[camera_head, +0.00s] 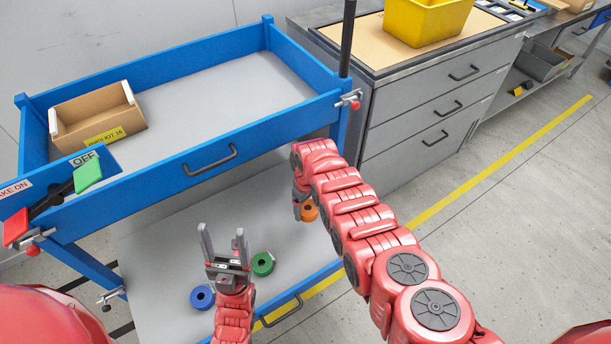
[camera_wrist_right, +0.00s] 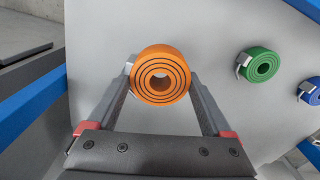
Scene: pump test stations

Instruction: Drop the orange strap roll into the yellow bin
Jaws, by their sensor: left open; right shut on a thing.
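The orange strap roll (camera_head: 309,211) is at my right gripper (camera_head: 303,203), over the lower shelf of the blue cart. In the right wrist view the orange strap roll (camera_wrist_right: 160,75) sits between the fingertips of my right gripper (camera_wrist_right: 160,82), which is shut on it. The yellow bin (camera_head: 425,20) stands on the grey workbench at the top right, away from both grippers. Its inside is mostly out of view. My left gripper (camera_head: 224,238) is open and empty, fingers pointing up the picture, over the lower shelf.
A green roll (camera_head: 263,264) and a blue roll (camera_head: 202,297) lie on the lower shelf (camera_head: 150,235). The upper tray's blue front wall (camera_head: 250,140) and a black post (camera_head: 347,40) stand near my right arm. A cardboard box (camera_head: 97,115) is in the upper tray.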

